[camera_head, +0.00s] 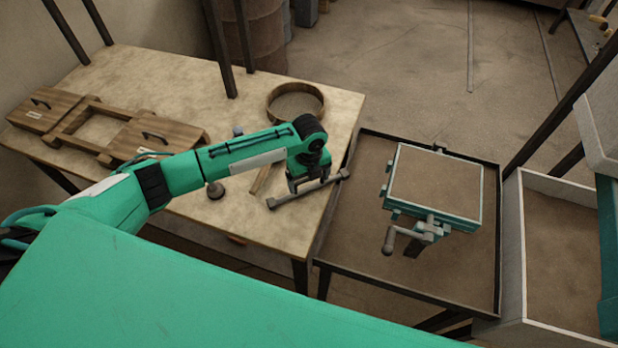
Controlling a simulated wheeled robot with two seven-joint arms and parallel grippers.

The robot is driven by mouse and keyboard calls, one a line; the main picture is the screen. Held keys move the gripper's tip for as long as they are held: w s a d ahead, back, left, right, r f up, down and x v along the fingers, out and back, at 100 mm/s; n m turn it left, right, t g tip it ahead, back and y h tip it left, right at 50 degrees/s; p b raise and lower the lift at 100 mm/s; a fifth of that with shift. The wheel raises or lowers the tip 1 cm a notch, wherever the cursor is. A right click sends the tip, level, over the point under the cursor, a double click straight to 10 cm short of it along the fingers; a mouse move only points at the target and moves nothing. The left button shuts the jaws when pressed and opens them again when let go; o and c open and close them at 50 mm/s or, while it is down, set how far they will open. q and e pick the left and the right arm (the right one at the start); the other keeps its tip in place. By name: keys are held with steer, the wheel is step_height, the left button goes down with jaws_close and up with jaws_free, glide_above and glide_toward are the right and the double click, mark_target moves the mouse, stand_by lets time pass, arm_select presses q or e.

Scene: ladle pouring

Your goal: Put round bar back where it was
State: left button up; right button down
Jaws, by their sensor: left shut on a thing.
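The round bar (290,198) is a grey rod with thicker ends, seen over the right part of the pale table (337,110). My left gripper (307,188) is shut on it near its middle, pointing down from the green arm. The bar lies slantwise, its right end higher in the picture. I cannot tell whether it touches the table top. My right gripper is not in view.
Wooden mould frames (95,125) lie on the table's left. A round sieve ring (295,101) stands at the back right. A small dark knob-like tool (215,190) and a wooden stick (262,178) lie near my arm. A sand-filled green box (435,185) with a crank sits in the tray (340,252) right.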

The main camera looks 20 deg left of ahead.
arm_select(q)
steer(key=o, duration=0.9)
steer(key=shift+o, duration=0.2)
steer(key=shift+r, duration=0.25)
step_height(320, 180, up, 12)
steer(key=b, duration=0.2)
steer(key=shift+f, duration=0.15)
